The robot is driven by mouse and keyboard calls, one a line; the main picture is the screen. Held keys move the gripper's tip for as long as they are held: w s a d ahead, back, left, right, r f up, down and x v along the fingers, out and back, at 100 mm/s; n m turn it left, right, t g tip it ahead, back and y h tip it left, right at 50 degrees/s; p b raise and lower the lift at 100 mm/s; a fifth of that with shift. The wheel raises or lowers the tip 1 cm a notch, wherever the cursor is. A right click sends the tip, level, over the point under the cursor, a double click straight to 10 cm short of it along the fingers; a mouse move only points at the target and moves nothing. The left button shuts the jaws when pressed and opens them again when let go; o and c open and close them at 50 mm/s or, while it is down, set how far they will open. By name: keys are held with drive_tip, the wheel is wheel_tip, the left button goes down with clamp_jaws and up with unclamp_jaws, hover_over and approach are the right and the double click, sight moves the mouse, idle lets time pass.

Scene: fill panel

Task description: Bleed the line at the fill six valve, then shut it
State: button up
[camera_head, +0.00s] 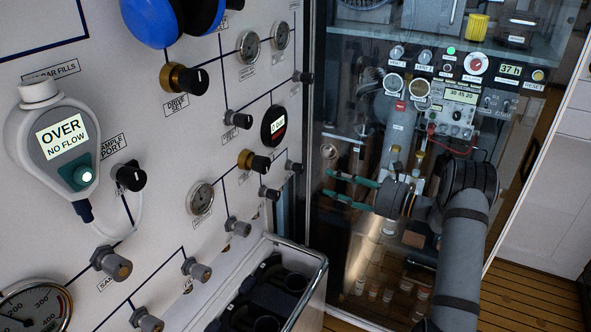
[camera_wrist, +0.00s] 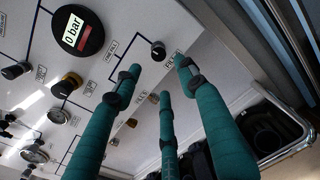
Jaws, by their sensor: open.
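My gripper (camera_head: 328,183) is open and empty, its teal fingers pointing left toward the panel. In the wrist view the spread fingers (camera_wrist: 158,78) frame a small black knob (camera_wrist: 158,50) just beyond their tips, apart from them. Labels beside this knob are too blurred to read surely; it may be the fill six valve. A small dark knob (camera_head: 294,166), probably the same one, is at the panel's right edge in the head view. A round black gauge (camera_head: 273,126) near it reads 0 bar in the wrist view (camera_wrist: 78,30).
A white handheld meter (camera_head: 62,140) on the panel reads OVER, NO FLOW. Several other knobs and a brass-based valve (camera_head: 254,161) surround the area. A metal-railed bin (camera_head: 318,268) juts out below. A glass-fronted cabinet (camera_head: 345,110) stands behind my gripper.

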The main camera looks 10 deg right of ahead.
sight(302, 170)
drive_tip(key=p+x, duration=0.1)
drive_tip(key=x, duration=0.2)
drive_tip(key=p+x, duration=0.1)
drive_tip(key=x, duration=0.2)
drive_tip(key=p+x, duration=0.1)
drive_tip(key=x, duration=0.2)
drive_tip(key=shift+w+r, duration=0.15)
drive_tip(key=shift+r, duration=0.2)
drive_tip(key=shift+w+a+f, duration=0.1)
drive_tip(key=shift+w+a, duration=0.25)
drive_tip(key=shift+a, duration=0.1)
drive_tip(key=shift+c, duration=1)
drive_tip(key=c, duration=0.7)
clamp_jaws()
